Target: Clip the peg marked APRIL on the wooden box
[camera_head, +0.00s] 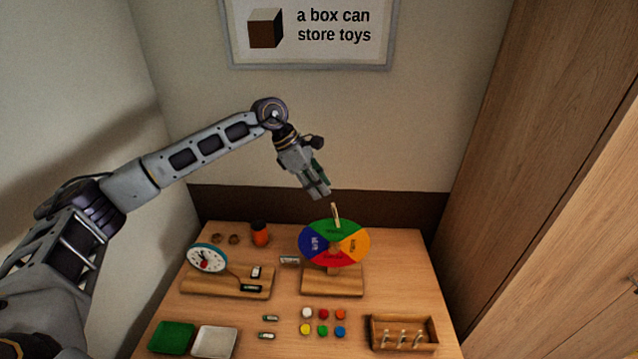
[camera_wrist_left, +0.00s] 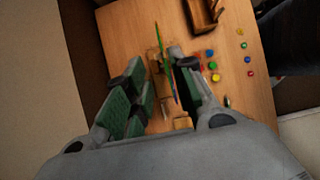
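A slim pale wooden peg (camera_head: 336,215) stands upright at the top edge of the coloured wheel (camera_head: 349,228), by its green part. Its marking cannot be read. The wooden box (camera_head: 402,321) is at the table's front right, with several pale pegs (camera_head: 402,338) at it; their marks are too small to read. My left gripper (camera_head: 319,193) hangs just above and left of the wheel's peg, apart from it. In the left wrist view its green-padded fingers (camera_wrist_left: 160,85) are spread, with nothing visibly held. My right gripper is not in view.
A clock on a wooden base (camera_head: 226,284) stands left, with an orange jar (camera_head: 260,233) behind it. Green (camera_head: 172,338) and white (camera_head: 214,342) trays lie front left. Several coloured counters (camera_head: 323,329) lie in the middle. The wall is behind the table.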

